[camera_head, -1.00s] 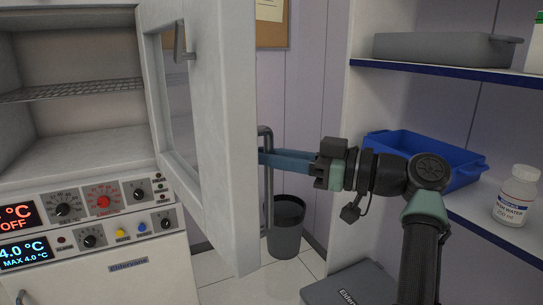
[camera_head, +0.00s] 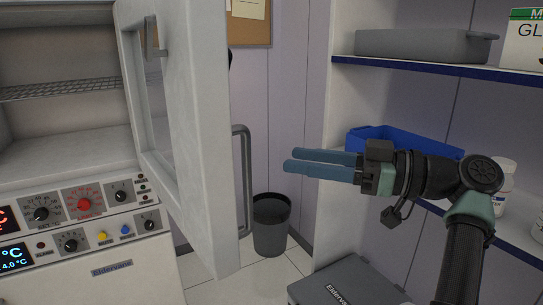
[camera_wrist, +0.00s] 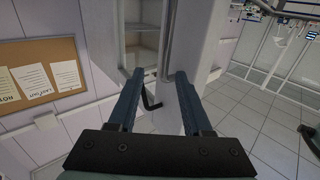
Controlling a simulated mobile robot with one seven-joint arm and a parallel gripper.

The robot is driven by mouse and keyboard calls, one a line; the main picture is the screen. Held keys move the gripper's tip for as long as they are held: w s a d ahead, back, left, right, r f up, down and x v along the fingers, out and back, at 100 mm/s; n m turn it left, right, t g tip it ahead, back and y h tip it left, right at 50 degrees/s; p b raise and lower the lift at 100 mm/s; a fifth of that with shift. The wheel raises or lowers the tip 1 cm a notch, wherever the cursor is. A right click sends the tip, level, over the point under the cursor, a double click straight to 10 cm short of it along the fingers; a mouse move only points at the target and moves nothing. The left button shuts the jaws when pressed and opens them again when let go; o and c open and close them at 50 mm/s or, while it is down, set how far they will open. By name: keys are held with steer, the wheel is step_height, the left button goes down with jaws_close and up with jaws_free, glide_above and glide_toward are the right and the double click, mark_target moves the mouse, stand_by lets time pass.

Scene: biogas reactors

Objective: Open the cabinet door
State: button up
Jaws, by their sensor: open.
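The cabinet door (camera_head: 195,120) is a thick white door with a window, swung wide open from the white cabinet (camera_head: 75,130). Its grey bar handle (camera_head: 246,185) stands on the door's outer side. My gripper (camera_head: 288,160) is open and empty to the right of the handle, with a clear gap between its blue fingertips and the bar. In the wrist view, the two fingers (camera_wrist: 158,80) point toward the door (camera_wrist: 195,35), and the handle (camera_wrist: 167,40) shows beyond the fingertips. The cabinet's interior with a wire shelf (camera_head: 70,90) is visible.
A shelf unit (camera_head: 430,68) on the right holds a grey tray (camera_head: 425,45), a blue crate (camera_head: 365,140) and bottles near my arm. A black bin (camera_head: 270,225) and a grey case (camera_head: 345,285) stand on the floor below. A corkboard (camera_wrist: 40,78) hangs on the wall.

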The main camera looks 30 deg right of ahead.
steer(key=v, duration=0.3)
steer(key=shift+s+d, duration=0.25)
steer(key=shift+s, duration=0.05)
stand_by(0.3)
